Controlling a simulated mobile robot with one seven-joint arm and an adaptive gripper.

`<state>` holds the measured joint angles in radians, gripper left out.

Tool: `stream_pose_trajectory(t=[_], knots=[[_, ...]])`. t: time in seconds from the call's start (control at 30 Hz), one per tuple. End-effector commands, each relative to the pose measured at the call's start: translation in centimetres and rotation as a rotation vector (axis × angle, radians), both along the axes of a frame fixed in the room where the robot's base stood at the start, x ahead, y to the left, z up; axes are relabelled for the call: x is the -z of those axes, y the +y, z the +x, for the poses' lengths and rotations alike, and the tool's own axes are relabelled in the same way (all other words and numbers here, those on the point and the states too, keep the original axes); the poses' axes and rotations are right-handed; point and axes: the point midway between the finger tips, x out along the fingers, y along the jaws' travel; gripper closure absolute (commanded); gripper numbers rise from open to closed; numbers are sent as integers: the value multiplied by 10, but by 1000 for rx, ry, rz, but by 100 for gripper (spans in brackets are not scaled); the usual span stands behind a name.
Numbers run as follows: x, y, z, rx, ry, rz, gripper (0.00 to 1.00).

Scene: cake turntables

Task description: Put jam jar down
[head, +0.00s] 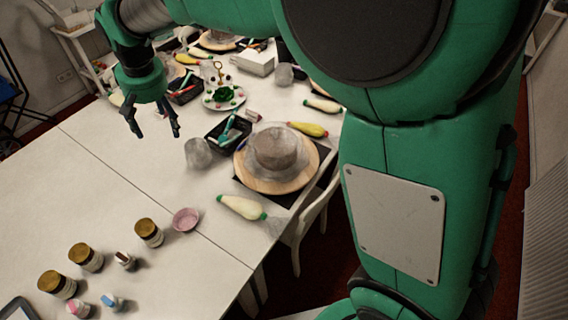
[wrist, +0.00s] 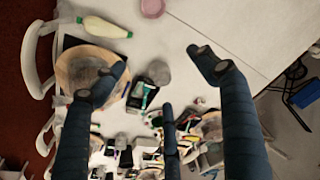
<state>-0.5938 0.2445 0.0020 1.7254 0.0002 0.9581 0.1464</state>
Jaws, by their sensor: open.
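Three jars with brown-gold lids stand upright on the white table in the head view: one (head: 149,232) near the pink bowl, one (head: 86,257) further left and one (head: 57,284) at the lower left. I cannot read their labels, so I cannot tell which is the jam jar. No jar shows in that view.
A wooden turntable (head: 252,184) with a grey cake stands right of my gripper. A pink bowl (head: 186,219), a piping bag (head: 241,207), a black tray (head: 228,132) and a clear cup (head: 198,153) are near. Small bottles (head: 112,302) stand at the front. The table's left middle is clear.

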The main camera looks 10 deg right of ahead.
Motion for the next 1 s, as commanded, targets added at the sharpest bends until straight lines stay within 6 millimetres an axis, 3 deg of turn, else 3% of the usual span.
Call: stream_pose_trajectory(t=[0.1,0.43,0.73,1.0], knots=[[-23,-45,-9,37,-20,11,27],[-66,-155,-51,128,-75,31,27],[-86,-242,-106,211,-127,42,27],[-90,-307,-164,286,-175,45,27]])
